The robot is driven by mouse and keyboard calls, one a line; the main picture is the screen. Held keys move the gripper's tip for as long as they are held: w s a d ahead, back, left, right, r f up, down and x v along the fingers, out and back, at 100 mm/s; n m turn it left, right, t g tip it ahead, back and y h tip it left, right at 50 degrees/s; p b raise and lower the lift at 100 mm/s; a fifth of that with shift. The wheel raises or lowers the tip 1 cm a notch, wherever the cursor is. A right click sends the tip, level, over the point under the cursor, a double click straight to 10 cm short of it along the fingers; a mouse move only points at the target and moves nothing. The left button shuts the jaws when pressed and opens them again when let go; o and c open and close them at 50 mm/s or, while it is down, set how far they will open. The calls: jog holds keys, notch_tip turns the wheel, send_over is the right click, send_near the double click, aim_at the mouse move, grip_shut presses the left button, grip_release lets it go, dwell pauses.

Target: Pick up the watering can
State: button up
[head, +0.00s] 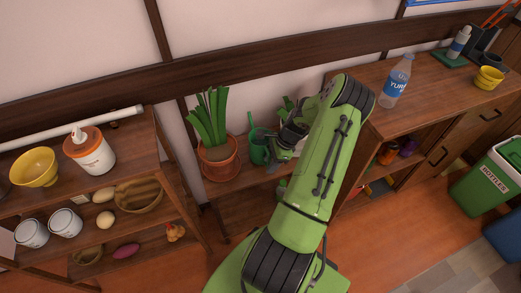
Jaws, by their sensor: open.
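A green watering can (259,152) appears to stand on the low middle shelf, just right of a potted plant. Its upright narrow part shows above the body. My gripper (277,154) is at the can's right side, pointing down and partly overlapping it in the view. The gripper is open. My green arm hides the area right of the can, and I cannot tell whether the fingers touch the can or stand around any part of it.
The potted plant (219,160) in a terracotta pot stands close to the can's left. A wooden cabinet (425,108) with a water bottle (396,82) is on the right. A shelf unit with a yellow bowl (34,167) is on the left. A wall is behind.

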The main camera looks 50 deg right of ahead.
jog(key=shift+r, duration=0.15)
grip_shut()
dwell(0.4)
